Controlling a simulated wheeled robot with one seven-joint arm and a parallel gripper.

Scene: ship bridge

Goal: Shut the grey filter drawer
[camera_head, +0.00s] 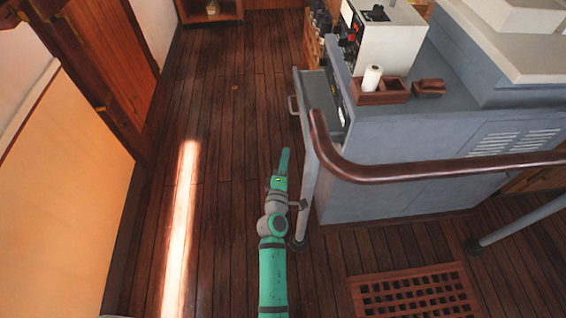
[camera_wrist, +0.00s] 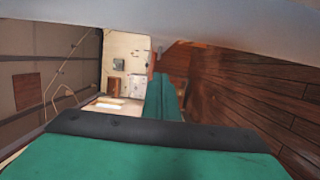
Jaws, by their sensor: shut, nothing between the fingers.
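The grey filter drawer (camera_head: 301,92) stands out from the left side of the grey cabinet (camera_head: 397,140) in the head view, open, with its inside partly showing. Its handle (camera_head: 292,105) is on the left-facing front. My gripper (camera_head: 285,155) is shut and empty, below the drawer in the picture and to the left of the cabinet, with a visible gap to the handle. In the wrist view the closed green fingers (camera_wrist: 162,95) point away from the camera. I cannot make out the drawer for certain there.
A brown handrail (camera_head: 430,168) curves in front of the cabinet, on a grey post (camera_head: 307,195) close to the right of my arm. A white device (camera_head: 385,38) and a wooden holder (camera_head: 380,92) stand on top. The wooden floor (camera_head: 225,120) to the left is clear.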

